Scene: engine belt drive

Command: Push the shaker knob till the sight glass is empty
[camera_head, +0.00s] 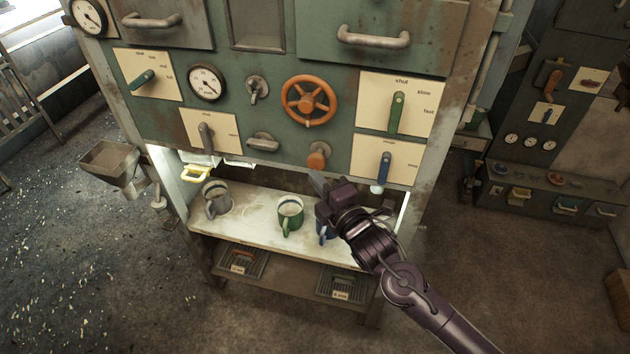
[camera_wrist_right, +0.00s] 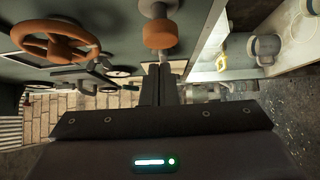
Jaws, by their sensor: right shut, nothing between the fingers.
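An orange round knob (camera_head: 318,155), likely the shaker knob, sticks out from the lower edge of the green panel. It also shows in the right wrist view (camera_wrist_right: 160,35), on a grey stem just beyond my fingers. My right gripper (camera_head: 317,182) is shut and empty, just below and in front of the knob in the head view. In the right wrist view its fingers (camera_wrist_right: 160,78) are together and point toward the knob; whether they touch it I cannot tell. A dark framed window (camera_head: 257,25) at the top may be the sight glass; no level is readable. My left gripper is out of view.
An orange handwheel (camera_head: 310,100) and lever plates (camera_head: 397,103) surround the knob. Below, a white shelf (camera_head: 255,208) holds a grey mug (camera_head: 217,200), a green mug (camera_head: 290,215) and a blue mug (camera_head: 322,231), partly hidden by my gripper. A metal hopper (camera_head: 112,160) juts out left.

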